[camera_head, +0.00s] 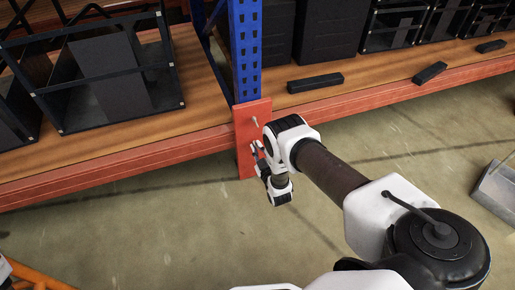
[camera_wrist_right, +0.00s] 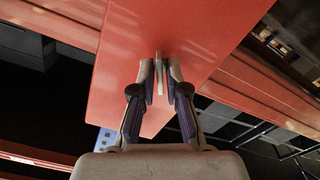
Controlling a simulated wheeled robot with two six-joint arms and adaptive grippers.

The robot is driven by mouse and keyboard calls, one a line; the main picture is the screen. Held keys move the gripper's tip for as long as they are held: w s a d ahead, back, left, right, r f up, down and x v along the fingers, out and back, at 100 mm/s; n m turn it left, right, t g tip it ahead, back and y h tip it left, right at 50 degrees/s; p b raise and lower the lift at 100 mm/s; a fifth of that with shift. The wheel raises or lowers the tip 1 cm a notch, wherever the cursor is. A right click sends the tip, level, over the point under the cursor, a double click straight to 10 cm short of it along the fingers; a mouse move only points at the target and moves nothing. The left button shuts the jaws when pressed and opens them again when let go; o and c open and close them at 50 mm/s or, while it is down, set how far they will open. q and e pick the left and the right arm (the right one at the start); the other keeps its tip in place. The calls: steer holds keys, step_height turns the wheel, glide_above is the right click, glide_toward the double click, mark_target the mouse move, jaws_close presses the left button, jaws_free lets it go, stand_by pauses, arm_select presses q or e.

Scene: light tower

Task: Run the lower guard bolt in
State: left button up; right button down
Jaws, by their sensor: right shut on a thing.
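A red guard plate (camera_head: 245,160) stands at the foot of the blue rack upright; it fills the middle of the right wrist view (camera_wrist_right: 120,70). A pale upper bolt (camera_head: 254,121) sticks out of the plate. My right gripper (camera_head: 257,148) is below that bolt, close against the plate's face. In the right wrist view its fingertips (camera_wrist_right: 160,78) are shut on a thin grey bolt, the lower guard bolt (camera_wrist_right: 159,70), pointing at the plate. How deep the bolt sits is hidden by the fingers. My left gripper is not in view.
The blue upright (camera_head: 246,50) rises between wooden shelves with red-orange beams (camera_head: 110,168). Black crates (camera_head: 105,75) and dark blocks (camera_head: 315,83) stand on the shelves. A grey metal box (camera_head: 495,187) is at the right. The concrete floor before the rack is mostly clear.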

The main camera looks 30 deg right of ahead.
steer(key=m, duration=1.4)
steer(key=shift+s+m, duration=0.1)
steer(key=shift+m, duration=0.2)
steer(key=shift+s+f+m+b, duration=0.1)
steer(key=shift+m+b, duration=0.45)
steer(key=shift+m, duration=5.4)
steer(key=shift+f+m+b, duration=0.1)
steer(key=shift+m+b, duration=0.45)
steer(key=shift+m, duration=5.4)
